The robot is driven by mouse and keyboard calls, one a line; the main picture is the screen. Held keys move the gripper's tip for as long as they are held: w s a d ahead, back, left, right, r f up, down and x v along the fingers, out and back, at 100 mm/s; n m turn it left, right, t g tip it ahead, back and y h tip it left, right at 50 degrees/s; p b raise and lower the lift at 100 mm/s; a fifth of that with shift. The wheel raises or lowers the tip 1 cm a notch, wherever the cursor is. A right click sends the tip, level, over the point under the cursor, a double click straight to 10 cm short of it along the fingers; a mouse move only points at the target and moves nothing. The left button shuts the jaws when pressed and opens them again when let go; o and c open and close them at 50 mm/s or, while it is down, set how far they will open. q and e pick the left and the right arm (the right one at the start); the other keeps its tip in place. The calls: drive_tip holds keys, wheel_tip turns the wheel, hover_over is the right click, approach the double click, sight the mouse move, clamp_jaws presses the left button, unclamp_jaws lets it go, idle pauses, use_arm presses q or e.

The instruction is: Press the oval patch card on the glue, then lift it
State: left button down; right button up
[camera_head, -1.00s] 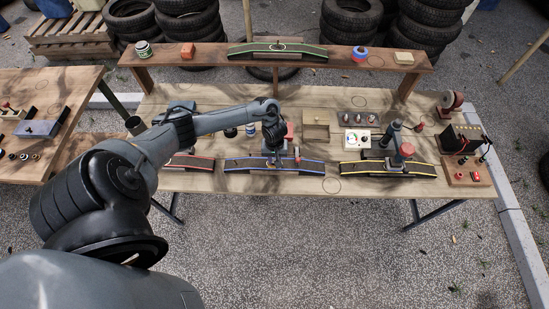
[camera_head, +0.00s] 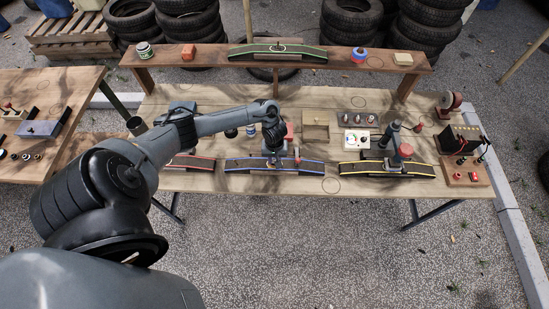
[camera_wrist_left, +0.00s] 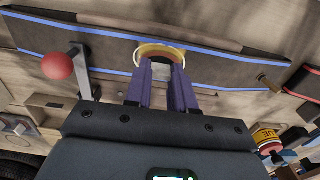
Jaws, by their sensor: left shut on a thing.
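My left gripper (camera_head: 277,160) is over the middle of the blue-edged strip (camera_head: 245,164) on the bench. In the left wrist view, its purple fingers (camera_wrist_left: 161,78) are shut on a small grey tab. The tab seems to belong to the oval patch card (camera_wrist_left: 160,50), which has a yellow-orange rim. The card is at the strip's surface, within or over a white ring outline. I cannot tell whether it touches. Any glue under it is hidden. The blue-edged strip also shows in the wrist view (camera_wrist_left: 225,70). My right gripper is not in view.
A red-knobbed lever (camera_wrist_left: 58,66) stands beside the gripper. A yellow-edged strip (camera_head: 365,168) with a clamp lies right, and a green-edged strip (camera_head: 300,52) lies on the raised shelf. The bench front has clear spots.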

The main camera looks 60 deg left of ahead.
use_arm(q)
drive_tip(key=shift+f, duration=0.35)
idle(1.0)
drive_tip(key=shift+c, duration=2)
unclamp_jaws()
drive_tip(key=shift+r, duration=0.15)
drive_tip(key=shift+r+p, duration=0.65)
drive_tip(key=shift+p, duration=0.3)
drive_tip(key=shift+r+p, duration=1.25)
drive_tip(key=shift+p, duration=0.6)
